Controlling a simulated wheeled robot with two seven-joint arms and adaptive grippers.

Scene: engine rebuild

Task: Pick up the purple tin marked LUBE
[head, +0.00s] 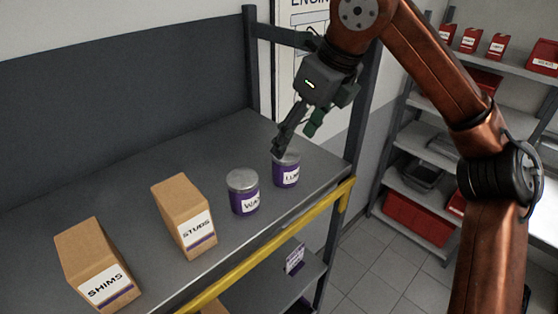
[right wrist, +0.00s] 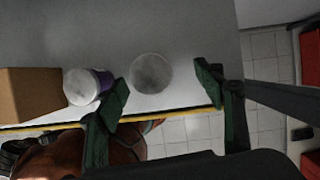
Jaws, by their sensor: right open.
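The purple tin marked LUBE (head: 286,174) stands upright at the right end of the grey shelf, with a grey lid. Part of its label and lid are hidden behind my right gripper (head: 294,143). In the right wrist view the tin's round lid (right wrist: 150,73) lies between the two green fingers of my right gripper (right wrist: 163,90), seen from above. The fingers are open, with a gap on both sides of the lid. I cannot tell how far above the tin the fingertips are. My left gripper is not in view.
A second purple tin (head: 243,192) with a partly readable label stands close to the left. Boxes marked STUDS (head: 186,217) and SHIMS (head: 95,265) are farther left. A yellow rail (head: 270,248) runs along the front edge. A dark post (head: 357,125) stands right of the tins.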

